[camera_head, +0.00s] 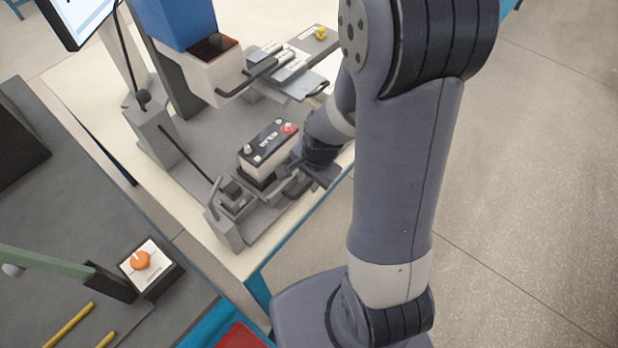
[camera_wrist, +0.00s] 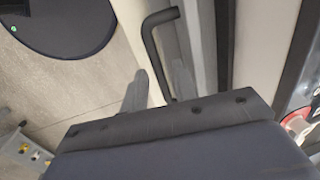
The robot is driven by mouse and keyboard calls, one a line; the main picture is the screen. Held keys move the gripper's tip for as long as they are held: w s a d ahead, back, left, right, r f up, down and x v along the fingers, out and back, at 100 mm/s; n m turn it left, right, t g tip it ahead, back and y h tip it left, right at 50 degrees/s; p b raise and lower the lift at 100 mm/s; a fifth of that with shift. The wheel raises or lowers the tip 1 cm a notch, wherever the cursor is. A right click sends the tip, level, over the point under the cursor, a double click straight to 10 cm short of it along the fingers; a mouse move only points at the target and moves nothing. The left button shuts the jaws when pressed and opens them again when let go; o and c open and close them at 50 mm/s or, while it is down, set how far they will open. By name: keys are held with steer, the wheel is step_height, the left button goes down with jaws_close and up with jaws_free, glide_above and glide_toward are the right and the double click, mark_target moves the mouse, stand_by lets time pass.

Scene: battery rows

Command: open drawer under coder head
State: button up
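The blue coder head (camera_head: 185,20) stands at the upper left of the bench in the head view. Under it is a pale drawer-like box (camera_head: 203,82) with a dark, bent bar handle (camera_head: 247,82) on its front. Dark reddish contents show at its top; I cannot tell how far out it is. My gripper (camera_head: 300,181) is low beside the black and white battery (camera_head: 268,146), well away from that handle. In the wrist view my gripper's two grey fingers (camera_wrist: 160,86) are apart. A black bent bar (camera_wrist: 150,40) reaches down between them; contact is unclear.
The battery sits in a grey fixture (camera_head: 228,228) near the bench's front edge. A control box with an orange knob (camera_head: 140,261) is at lower left. A metal plate (camera_head: 302,86) with several bars lies right of the coder. Open floor (camera_head: 530,180) lies to the right.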

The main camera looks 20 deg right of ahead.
steer(key=shift+o, duration=0.4)
steer(key=shift+r, duration=0.1)
step_height(320, 180, up, 10)
steer(key=s+d, duration=0.1)
steer(key=shift+s+r+p, duration=0.25)
steer(key=shift+s+p, duration=0.05)
steer(key=shift+p, duration=0.15)
steer(key=shift+f, duration=0.1)
steer(key=f, duration=0.3)
steer(key=w+f, duration=0.1)
steer(key=f, duration=0.3)
steer(key=a+f+b, duration=0.1)
steer(key=f, duration=0.2)
steer(key=shift+w+f, duration=0.3)
steer(key=shift+w+a, duration=0.2)
steer(key=shift+w, duration=0.15)
steer(key=shift+s+r, duration=0.1)
